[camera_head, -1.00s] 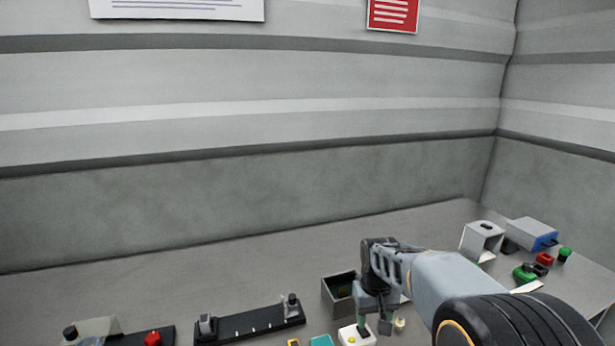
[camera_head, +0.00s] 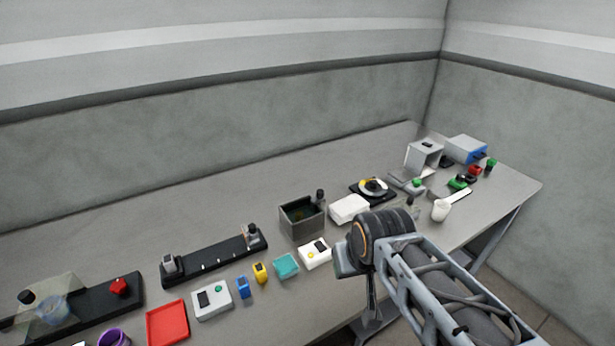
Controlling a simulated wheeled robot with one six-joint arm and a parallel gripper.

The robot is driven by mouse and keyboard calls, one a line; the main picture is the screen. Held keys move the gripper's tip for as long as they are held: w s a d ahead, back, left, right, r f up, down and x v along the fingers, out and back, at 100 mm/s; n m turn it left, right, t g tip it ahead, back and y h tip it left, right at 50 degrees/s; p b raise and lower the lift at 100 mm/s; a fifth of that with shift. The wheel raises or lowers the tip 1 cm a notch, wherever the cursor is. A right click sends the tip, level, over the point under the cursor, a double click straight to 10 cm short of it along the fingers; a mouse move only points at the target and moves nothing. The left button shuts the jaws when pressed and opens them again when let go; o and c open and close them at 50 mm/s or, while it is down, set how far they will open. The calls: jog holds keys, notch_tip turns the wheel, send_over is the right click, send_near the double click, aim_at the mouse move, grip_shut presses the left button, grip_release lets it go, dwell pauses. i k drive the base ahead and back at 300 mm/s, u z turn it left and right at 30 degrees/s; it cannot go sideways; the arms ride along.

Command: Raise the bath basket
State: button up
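A dark grey open-topped box (camera_head: 301,223), which looks like the bath, stands on the bench near the middle. Its inside is dark with a faint yellowish patch, and I cannot make out the basket's shape. A dark knob or post (camera_head: 320,197) stands at its back right corner. My arm reaches in from the lower right, its black joint to the right of the box and apart from it in the picture. I cannot make out my gripper's fingers; they seem hidden behind or below the arm.
A white device (camera_head: 315,254) and a teal block (camera_head: 286,266) lie in front of the box. A white block (camera_head: 349,209) and a reel device (camera_head: 372,190) are to its right. A black rail (camera_head: 215,261) lies to its left. A white cup (camera_head: 440,210) stands near the right edge.

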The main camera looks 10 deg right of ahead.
aim_at(320, 197)
jog(key=u, duration=2.75)
jog(key=k, duration=0.65)
jog(key=z, duration=1.6)
jog(key=i, duration=0.5)
jog(key=z, duration=0.05)
